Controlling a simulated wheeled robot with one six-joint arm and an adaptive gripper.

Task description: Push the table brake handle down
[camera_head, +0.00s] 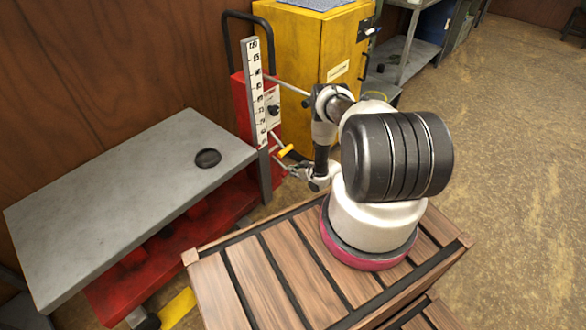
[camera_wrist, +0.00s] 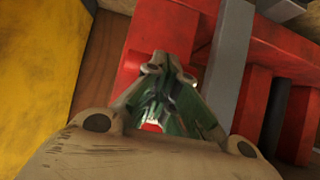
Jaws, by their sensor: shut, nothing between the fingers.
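The lift table (camera_head: 110,190) has a grey top over a red frame, with a red upright at its back right. A lever with a yellow grip (camera_head: 286,150) sticks out from this upright. A yellow pedal-like piece (camera_head: 177,308) shows low at the table's near end. I cannot tell which of these is the brake handle. My gripper (camera_head: 290,171) is close below the yellow grip; whether they touch is unclear. In the wrist view my gripper (camera_wrist: 160,65) is shut and empty, its fingers meeting in front of a red part of the lift.
A black round disc (camera_head: 208,158) lies on the tabletop. A yellow cabinet (camera_head: 300,70) stands behind the upright, beside a height scale (camera_head: 256,90). A grey shelf (camera_head: 405,60) stands further back. The floor (camera_head: 510,170) at right is open.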

